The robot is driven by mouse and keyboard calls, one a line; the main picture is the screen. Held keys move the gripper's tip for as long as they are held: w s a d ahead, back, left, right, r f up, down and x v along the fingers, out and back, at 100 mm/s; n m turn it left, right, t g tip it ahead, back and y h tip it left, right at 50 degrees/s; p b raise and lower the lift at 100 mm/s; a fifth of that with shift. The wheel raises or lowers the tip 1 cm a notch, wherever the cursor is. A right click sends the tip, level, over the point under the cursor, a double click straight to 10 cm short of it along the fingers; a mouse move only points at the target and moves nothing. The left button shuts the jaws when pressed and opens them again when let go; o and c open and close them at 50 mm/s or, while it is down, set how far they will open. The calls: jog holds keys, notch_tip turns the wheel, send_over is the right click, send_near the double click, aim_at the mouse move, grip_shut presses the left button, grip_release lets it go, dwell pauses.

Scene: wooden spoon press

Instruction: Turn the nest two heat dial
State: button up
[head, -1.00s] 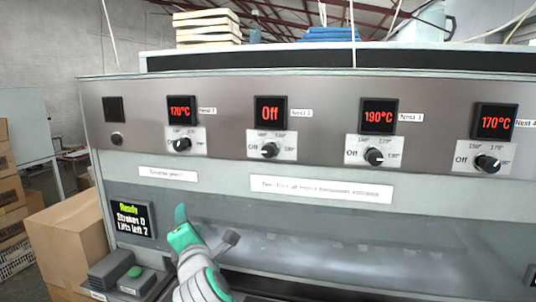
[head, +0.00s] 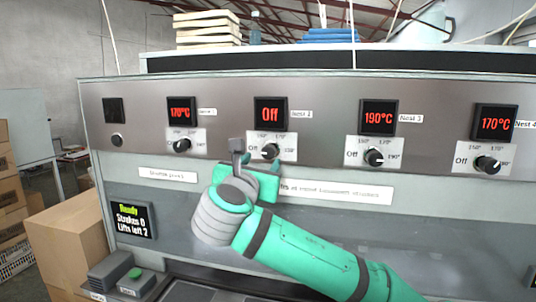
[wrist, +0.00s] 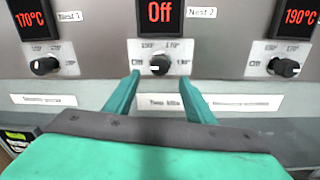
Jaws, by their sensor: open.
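The nest two heat dial (head: 270,151) is a black knob with a white mark, below a red display (head: 270,109) reading "Off" and labelled "Nest 2". The dial also shows in the wrist view (wrist: 159,65), its mark pointing to the left, toward "Off". My gripper (wrist: 160,88) is open and empty. Its two green fingers point up at the panel, just below and to either side of the dial, and I see no contact. In the head view my green gripper (head: 262,166) hides part of the panel under the dial.
The nest one dial (head: 182,145) is to the left, its display at 170°C. The nest three dial (head: 374,157) is to the right, at 190°C. The nest four dial (head: 487,164) is further right. A status screen (head: 133,220) reads "Ready", "Lifts left 2".

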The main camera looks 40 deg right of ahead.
aim_at(267, 153)
jog(key=x, duration=0.9)
jog(key=shift+w+d, duration=0.2)
jog(key=shift+c, duration=0.6)
jog(key=c, duration=0.9)
